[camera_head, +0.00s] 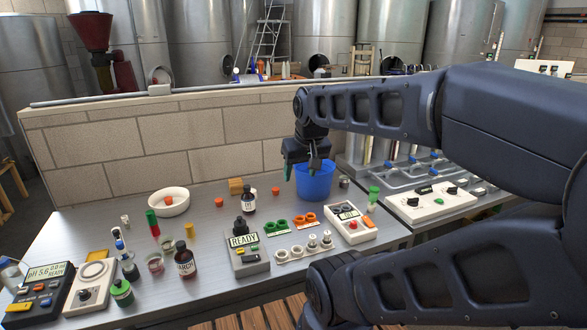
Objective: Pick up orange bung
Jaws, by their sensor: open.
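Several small orange to red-orange pieces that look like bungs are on the grey bench. One orange bung (168,199) is in a white bowl (183,208) at the left back. Another orange bung (219,202) stands on the bench right of the bowl. A third orange bung (276,191) stands farther right, between a small dark bottle and the blue bucket. Which one is meant, I cannot tell. My gripper (300,172) is open and points down by the blue bucket (315,182), at its left rim and partly in front of it. I see nothing between its fingers.
A wooden block (236,186) and a small dark bottle (249,201) stand near the bungs. Green and orange rings (305,220) lie in front of the bucket. A READY device (248,248) and larger dark bottle (185,259) stand nearer. A block wall (150,150) runs behind the bench.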

